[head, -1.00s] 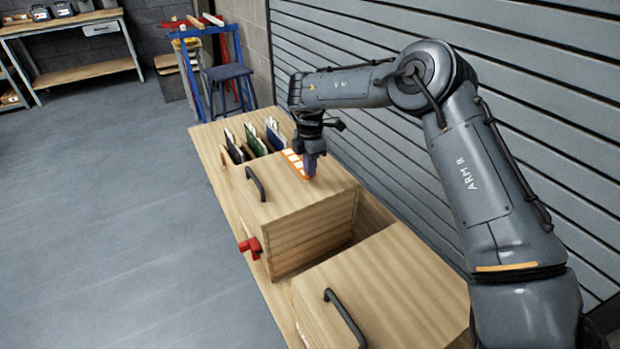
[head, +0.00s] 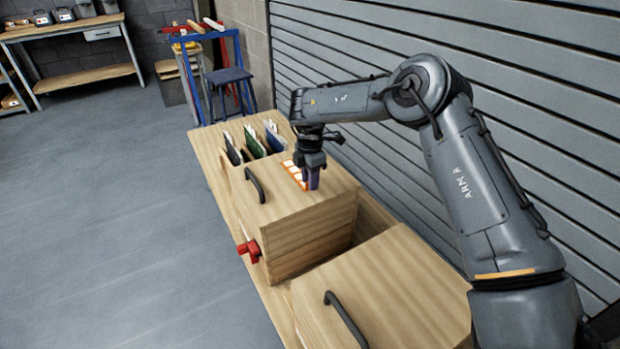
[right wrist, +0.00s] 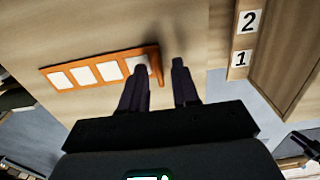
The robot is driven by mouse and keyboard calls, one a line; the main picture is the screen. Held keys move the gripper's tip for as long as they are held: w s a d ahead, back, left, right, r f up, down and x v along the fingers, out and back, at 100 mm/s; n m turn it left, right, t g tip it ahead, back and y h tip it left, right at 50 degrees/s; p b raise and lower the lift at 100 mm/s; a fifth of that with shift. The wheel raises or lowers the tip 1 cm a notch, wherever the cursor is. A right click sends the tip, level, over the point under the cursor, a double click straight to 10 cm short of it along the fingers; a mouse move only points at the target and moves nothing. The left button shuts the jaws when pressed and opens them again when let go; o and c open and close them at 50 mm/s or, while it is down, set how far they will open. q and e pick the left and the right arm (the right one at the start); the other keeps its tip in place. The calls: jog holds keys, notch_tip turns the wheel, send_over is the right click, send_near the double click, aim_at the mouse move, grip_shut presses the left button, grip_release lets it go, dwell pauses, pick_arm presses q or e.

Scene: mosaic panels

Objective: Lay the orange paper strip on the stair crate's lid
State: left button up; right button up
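The orange paper strip (head: 294,175) with white squares lies on the wooden lid (head: 285,205) of the middle crate, which has a black handle. It also shows in the right wrist view (right wrist: 98,70), seemingly flat on the wood. My right gripper (head: 312,182) is just above the lid at the strip's near end. In the right wrist view its fingers (right wrist: 160,68) stand apart, with the strip's end between them and the left finger overlapping it. I see no firm hold. My left gripper is out of view.
Several upright folders (head: 255,142) stand behind the crate. A second crate lid with a black handle (head: 345,318) is in front. A red clamp (head: 249,248) sits on the left edge. Number tags 2 and 1 (right wrist: 245,40) show on wood. A slatted wall (head: 420,110) is close on the right.

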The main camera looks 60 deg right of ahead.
jog(key=shift+r, duration=0.15)
jog(key=shift+r, duration=0.25)
notch_tip(320, 180, up, 12)
jog(key=p, duration=0.4)
jog(key=shift+f+p, duration=0.15)
jog(key=shift+p, duration=0.15)
